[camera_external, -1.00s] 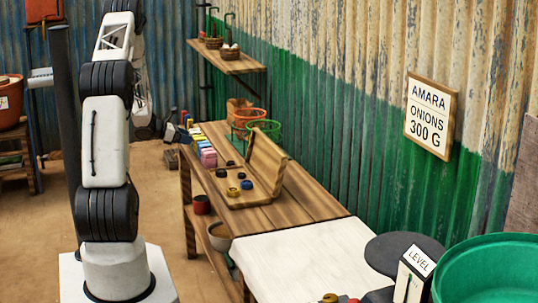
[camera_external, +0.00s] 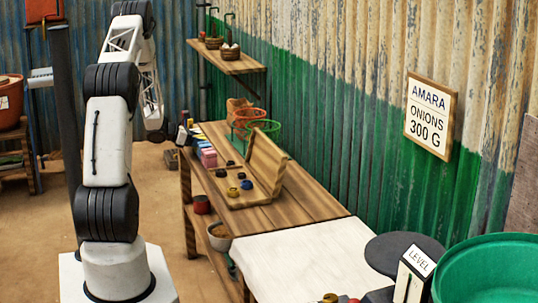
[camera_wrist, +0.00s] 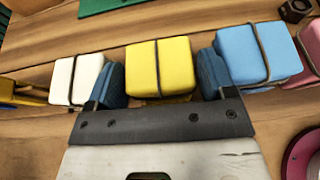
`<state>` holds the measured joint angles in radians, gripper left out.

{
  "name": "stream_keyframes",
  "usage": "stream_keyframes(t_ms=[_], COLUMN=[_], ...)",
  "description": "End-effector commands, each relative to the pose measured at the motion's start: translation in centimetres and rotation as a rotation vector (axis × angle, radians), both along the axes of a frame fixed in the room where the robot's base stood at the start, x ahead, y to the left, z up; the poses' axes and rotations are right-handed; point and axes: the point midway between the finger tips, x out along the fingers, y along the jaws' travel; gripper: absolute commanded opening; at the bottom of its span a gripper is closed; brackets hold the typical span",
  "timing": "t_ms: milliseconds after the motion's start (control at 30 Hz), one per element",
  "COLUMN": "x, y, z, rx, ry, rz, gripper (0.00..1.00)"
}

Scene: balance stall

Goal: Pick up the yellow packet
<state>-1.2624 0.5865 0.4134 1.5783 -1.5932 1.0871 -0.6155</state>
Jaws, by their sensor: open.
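The yellow packet (camera_wrist: 175,66) is a small block with a dark band round it, in the upper middle of the wrist view. My gripper (camera_wrist: 160,80) is open, with one blue finger pad on each side of the packet. The packet's near part is hidden behind my gripper's dark bar, and I cannot tell if the pads touch it. In the external view my arm reaches down at the far end of the bench, and its end is too small and partly hidden to make out.
A white packet (camera_wrist: 77,79) stands close left of my gripper and a blue packet (camera_wrist: 255,52) close right. A pink packet (camera_wrist: 312,50) is at the right edge. A wooden case with an upright lid (camera_external: 266,160) stands on the bench (camera_external: 305,205).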

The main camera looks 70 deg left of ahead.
Motion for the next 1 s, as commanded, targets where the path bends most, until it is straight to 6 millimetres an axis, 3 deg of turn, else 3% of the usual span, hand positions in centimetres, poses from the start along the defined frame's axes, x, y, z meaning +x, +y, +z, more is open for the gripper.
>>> stream_keyframes(t_ms=[200,733,1000], x=[1.21,1.18,1.18], y=[-0.07,-0.07,-0.07], z=[-0.55,-0.54,-0.54], rx=[-0.001,-0.001,-0.001], ry=[0.0,0.0,0.0], rz=[-0.001,0.0,0.0], gripper=[0.77,0.77,0.35])
